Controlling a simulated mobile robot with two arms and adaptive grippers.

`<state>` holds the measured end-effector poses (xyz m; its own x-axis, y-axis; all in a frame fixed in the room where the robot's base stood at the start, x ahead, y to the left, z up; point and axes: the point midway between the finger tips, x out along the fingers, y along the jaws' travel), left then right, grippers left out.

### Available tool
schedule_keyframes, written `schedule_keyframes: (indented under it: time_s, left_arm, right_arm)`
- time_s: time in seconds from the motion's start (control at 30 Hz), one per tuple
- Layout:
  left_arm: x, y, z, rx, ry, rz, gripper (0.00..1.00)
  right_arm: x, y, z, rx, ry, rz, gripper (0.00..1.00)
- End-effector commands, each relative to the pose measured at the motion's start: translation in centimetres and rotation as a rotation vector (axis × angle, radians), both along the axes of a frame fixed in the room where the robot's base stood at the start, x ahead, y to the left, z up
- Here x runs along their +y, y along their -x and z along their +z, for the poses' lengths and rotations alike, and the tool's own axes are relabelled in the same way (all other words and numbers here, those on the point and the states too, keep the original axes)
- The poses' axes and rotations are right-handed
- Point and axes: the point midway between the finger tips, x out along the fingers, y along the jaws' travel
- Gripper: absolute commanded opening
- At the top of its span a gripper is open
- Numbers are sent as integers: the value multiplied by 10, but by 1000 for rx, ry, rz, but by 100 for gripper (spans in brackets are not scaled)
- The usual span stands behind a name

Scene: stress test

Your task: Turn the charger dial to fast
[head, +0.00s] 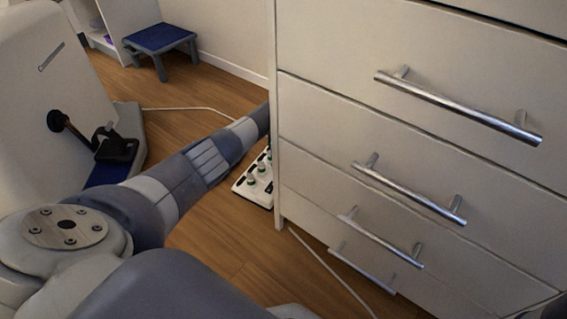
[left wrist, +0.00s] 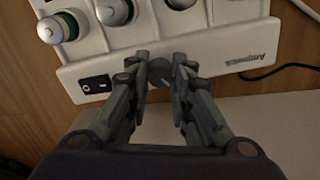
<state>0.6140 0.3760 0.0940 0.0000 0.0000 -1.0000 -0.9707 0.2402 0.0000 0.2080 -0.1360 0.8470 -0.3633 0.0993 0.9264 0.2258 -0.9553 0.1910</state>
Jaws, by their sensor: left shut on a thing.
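The charger (left wrist: 215,52) is a white unit on the wood floor, with upside-down lettering, a black rocker switch (left wrist: 96,84) and several rounded silver-and-white parts along the top of the left wrist view. A small dark round dial (left wrist: 160,71) sits at its near edge. My left gripper (left wrist: 161,66) is shut on this dial, one finger on each side. The dial's marking is hidden or too small to read. In the head view the charger (head: 244,188) shows partly beside the drawer cabinet, which hides my left gripper. My right gripper is not in view.
The white drawer cabinet (head: 330,110) with metal bar handles fills the right side, close to my left arm. A blue-topped step stool (head: 160,38) stands at the back left. A white cable (head: 185,109) runs across the floor. A black cable (left wrist: 285,68) lies beside the charger.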

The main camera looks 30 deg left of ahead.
Motion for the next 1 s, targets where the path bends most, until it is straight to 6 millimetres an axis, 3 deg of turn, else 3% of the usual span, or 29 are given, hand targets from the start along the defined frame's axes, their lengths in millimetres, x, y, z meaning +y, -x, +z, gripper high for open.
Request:
schedule_keyframes:
  time_s: [0.4,1.0]
  left_arm:
    - [1,0,2,0,-2,-381,0]
    - [1,0,0,1,-1,-951,0]
  right_arm:
    - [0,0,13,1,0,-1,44]
    - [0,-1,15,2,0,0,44]
